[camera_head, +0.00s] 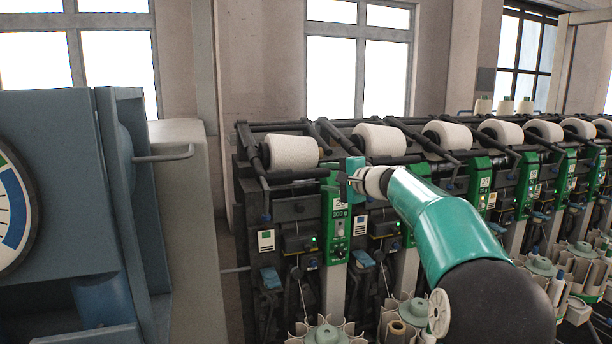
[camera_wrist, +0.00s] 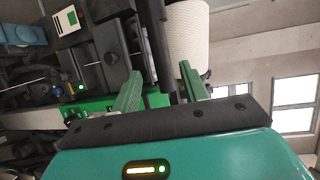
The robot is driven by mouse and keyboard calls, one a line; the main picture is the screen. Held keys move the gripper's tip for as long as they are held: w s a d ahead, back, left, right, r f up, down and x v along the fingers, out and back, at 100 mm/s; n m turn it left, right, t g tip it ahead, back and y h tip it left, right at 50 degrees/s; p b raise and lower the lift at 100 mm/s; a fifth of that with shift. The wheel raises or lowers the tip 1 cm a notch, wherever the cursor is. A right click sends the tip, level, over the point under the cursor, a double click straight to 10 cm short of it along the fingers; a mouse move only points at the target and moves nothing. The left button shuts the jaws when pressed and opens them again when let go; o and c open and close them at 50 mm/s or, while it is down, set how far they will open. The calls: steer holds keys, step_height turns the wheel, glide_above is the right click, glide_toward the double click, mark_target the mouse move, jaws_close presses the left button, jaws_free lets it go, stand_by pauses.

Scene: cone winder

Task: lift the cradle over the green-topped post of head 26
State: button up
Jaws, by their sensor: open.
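My gripper (camera_head: 352,180) is at the green-topped post (camera_head: 337,228) of the nearest winding head, beside its first white cone (camera_head: 292,152). I cannot read a head number there. The black cradle (camera_head: 290,175) runs below and in front of that cone, towards my gripper. In the wrist view my gripper (camera_wrist: 161,74) is open, with green fingers apart. A black bar, which looks like part of the cradle (camera_wrist: 157,45), shows between the fingers beside the white cone (camera_wrist: 188,38). I cannot tell whether the fingers touch it.
A row of similar heads with white cones (camera_head: 380,140) and green posts (camera_head: 480,185) runs away to the right. A blue cabinet (camera_head: 60,200) with a dial stands at the left. Bobbin holders (camera_head: 325,335) line the machine's foot.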

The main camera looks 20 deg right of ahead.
mark_target(310, 174)
steer(key=x, duration=0.9)
steer(key=shift+s+r, duration=0.1)
steer(key=shift+s, duration=0.05)
jaws_close()
steer(key=shift+r, duration=0.1)
